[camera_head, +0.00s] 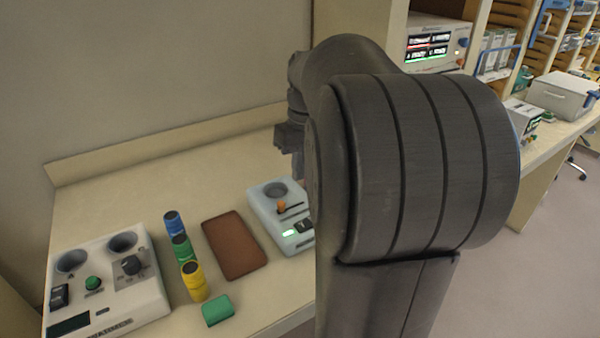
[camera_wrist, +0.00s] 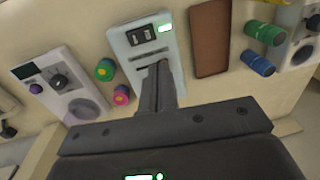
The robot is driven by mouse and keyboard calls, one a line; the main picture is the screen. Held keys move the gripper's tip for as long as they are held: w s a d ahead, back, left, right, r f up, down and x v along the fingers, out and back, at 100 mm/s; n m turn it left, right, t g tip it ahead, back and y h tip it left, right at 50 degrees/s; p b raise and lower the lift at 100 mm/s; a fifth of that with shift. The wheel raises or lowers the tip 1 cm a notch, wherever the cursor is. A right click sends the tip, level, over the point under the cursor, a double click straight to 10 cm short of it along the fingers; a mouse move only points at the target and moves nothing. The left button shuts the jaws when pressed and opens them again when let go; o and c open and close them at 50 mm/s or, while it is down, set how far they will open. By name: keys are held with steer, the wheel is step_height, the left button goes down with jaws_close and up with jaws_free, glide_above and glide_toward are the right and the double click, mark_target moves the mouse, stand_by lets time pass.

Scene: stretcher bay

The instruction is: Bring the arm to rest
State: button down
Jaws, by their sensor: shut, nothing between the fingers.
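My arm (camera_head: 425,165) fills the right middle of the head view, bent over the bench. My gripper (camera_wrist: 162,72) shows in the wrist view with its fingers together and nothing between them. In that view the fingers overlap the white device with a green-lit display (camera_wrist: 135,42), near its slot; whether they touch it I cannot tell. In the head view this device (camera_head: 268,196) stands beside my arm, with an orange-tipped lever and a round well. There the fingertips are largely hidden behind my arm.
Left on the bench (camera_head: 130,190) are a two-well device (camera_head: 95,262), blue (camera_head: 174,224), green (camera_head: 183,247) and yellow (camera_head: 194,282) cylinders, a green block (camera_head: 218,310) and a brown mat (camera_head: 234,245). A wall stands behind. A display unit (camera_head: 436,45) stands at upper right.

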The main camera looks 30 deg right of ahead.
stand_by(0.4)
steer(key=s+a+f+t, duration=0.1)
steer(key=s+a+t, duration=0.1)
steer(key=s+a, duration=0.5)
steer(key=s+a+f+t+h, duration=0.1)
steer(key=s+a+t, duration=0.2)
steer(key=s+a, duration=0.5)
steer(key=shift+s+a+f+t, duration=0.15)
steer(key=shift+a+f+t, duration=0.2)
steer(key=shift+a, duration=0.6)
steer(key=c, duration=2.2)
jaws_free()
